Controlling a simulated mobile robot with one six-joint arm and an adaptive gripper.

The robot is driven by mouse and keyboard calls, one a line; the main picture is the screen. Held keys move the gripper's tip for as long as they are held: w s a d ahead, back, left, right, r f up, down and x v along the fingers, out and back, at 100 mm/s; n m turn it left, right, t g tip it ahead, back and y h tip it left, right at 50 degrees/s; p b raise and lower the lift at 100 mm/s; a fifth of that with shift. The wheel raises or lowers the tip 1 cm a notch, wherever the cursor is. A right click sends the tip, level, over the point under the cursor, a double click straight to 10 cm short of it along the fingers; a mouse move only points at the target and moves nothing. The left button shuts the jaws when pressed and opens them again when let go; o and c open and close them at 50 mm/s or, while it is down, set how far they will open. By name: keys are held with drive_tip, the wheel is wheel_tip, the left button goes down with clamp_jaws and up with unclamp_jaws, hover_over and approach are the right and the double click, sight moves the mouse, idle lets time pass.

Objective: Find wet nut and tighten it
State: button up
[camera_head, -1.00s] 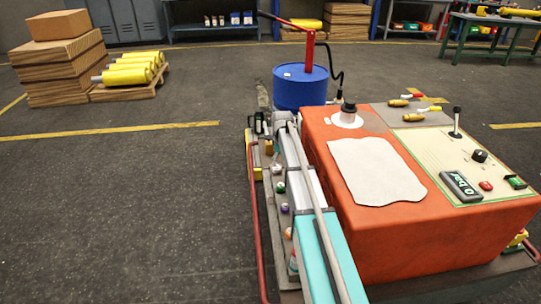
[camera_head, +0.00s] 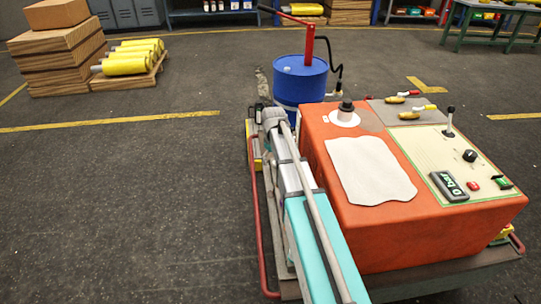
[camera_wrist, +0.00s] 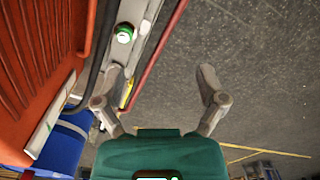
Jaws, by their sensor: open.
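No wet nut can be made out in either view. In the wrist view my gripper (camera_wrist: 160,72) is open and empty, its two grey fingers spread wide. Its left finger is close to the grey ledge along the side of the orange machine (camera_wrist: 40,45); whether they touch I cannot tell. A small green-capped item (camera_wrist: 124,33) sits on that ledge, beyond the left finger. In the head view my arm runs along the left side of the orange machine (camera_head: 360,235) and hides most of the ledge. The gripper itself is hard to make out there.
A red rail (camera_head: 257,215) edges the machine's trolley; it also shows in the wrist view (camera_wrist: 152,65). A blue drum (camera_head: 299,80) with a red hand pump stands behind the machine. Left floor is clear.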

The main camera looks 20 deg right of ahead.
drive_tip(key=shift+m, duration=0.3)
drive_tip(key=shift+s+a+r+p, duration=0.4)
drive_tip(key=shift+s+r+p, duration=0.1)
drive_tip(key=shift+s+r, duration=0.15)
drive_tip(key=shift+s+a+r+p, duration=0.45)
drive_tip(key=shift+s+r, duration=0.1)
drive_tip(key=shift+s, duration=0.15)
drive_tip(key=shift+s+a+r+p, duration=0.35)
drive_tip(key=shift+s+r+p, duration=0.15)
drive_tip(key=shift+s+r, duration=0.15)
drive_tip(key=shift+f, duration=0.1)
